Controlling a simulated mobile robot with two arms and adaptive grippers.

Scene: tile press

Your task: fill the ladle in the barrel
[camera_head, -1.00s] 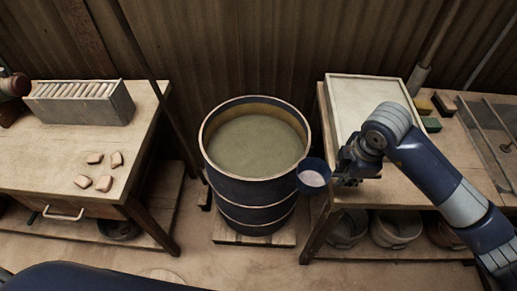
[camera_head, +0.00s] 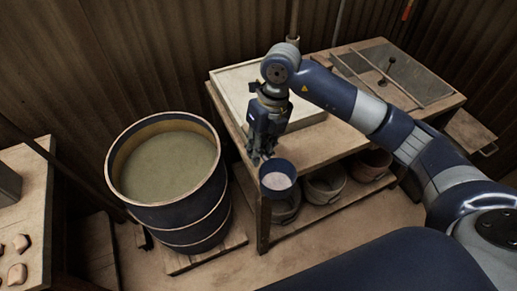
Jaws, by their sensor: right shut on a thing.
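The dark blue barrel (camera_head: 190,216) stands left of centre, filled with a grey-green liquid (camera_head: 168,165) below its rim. The ladle (camera_head: 277,178) has a dark blue round cup with a pale inside. My right gripper (camera_head: 262,155) points down and is shut on the ladle, whose handle is mostly hidden by the gripper. The ladle's cup hangs to the right of the barrel, apart from it, in front of the right table's edge. I cannot see liquid in the cup for certain. My left gripper is out of view.
The right table (camera_head: 322,146) carries a pale tray (camera_head: 229,86) behind my right gripper and a framed panel further right. Several bowls (camera_head: 326,186) stand on its lower shelf. A left table (camera_head: 38,200) holds small pinkish pieces. The barrel stands on a wooden pallet (camera_head: 205,257).

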